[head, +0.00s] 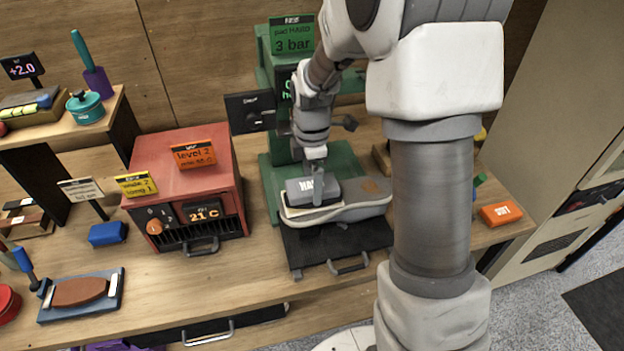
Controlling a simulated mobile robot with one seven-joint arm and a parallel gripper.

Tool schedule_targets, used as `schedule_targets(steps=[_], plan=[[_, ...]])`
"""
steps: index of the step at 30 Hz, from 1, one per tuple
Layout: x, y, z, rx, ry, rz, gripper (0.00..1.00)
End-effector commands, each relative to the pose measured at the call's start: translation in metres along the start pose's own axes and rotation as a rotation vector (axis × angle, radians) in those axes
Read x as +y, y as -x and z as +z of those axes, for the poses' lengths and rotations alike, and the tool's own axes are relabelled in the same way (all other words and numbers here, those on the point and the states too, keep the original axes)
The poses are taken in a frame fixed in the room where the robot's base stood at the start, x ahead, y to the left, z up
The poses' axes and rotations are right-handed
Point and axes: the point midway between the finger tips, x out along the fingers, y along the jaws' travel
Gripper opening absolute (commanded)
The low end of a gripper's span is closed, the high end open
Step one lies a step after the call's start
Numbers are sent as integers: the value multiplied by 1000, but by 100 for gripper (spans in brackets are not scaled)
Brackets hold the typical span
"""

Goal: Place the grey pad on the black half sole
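The grey pad (303,190), with white lettering on its front, is at the toe end of a grey shoe-shaped piece (350,205) with a pale edge. This piece lies on the black tray (345,240) of the green press (268,180). The pad appears to sit on or just above the toe end; a gap is too small to tell. I cannot clearly make out the black half sole, and the pad covers that area. My gripper (315,155) points down at the pad's top. Its fingertips are too small to show whether they grip the pad.
A red oven-like box (185,185) stands left of the press. A blue block (107,234), a blue tray (82,296) with a brown piece and an orange block (500,213) are on the bench. The bench front is mostly clear.

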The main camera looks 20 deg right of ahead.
Motion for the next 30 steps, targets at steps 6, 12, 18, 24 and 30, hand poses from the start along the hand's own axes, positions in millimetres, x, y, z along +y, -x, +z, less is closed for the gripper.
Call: schedule_targets(steps=[6, 12, 18, 24, 30], plan=[[0, 0, 0, 0, 0, 0, 100], [1, 11, 0, 0, 0, 3, 100], [1, 51, 0, 0, 0, 6, 100], [1, 93, 0, 0, 0, 5, 100], [0, 118, 0, 0, 0, 2, 100]])
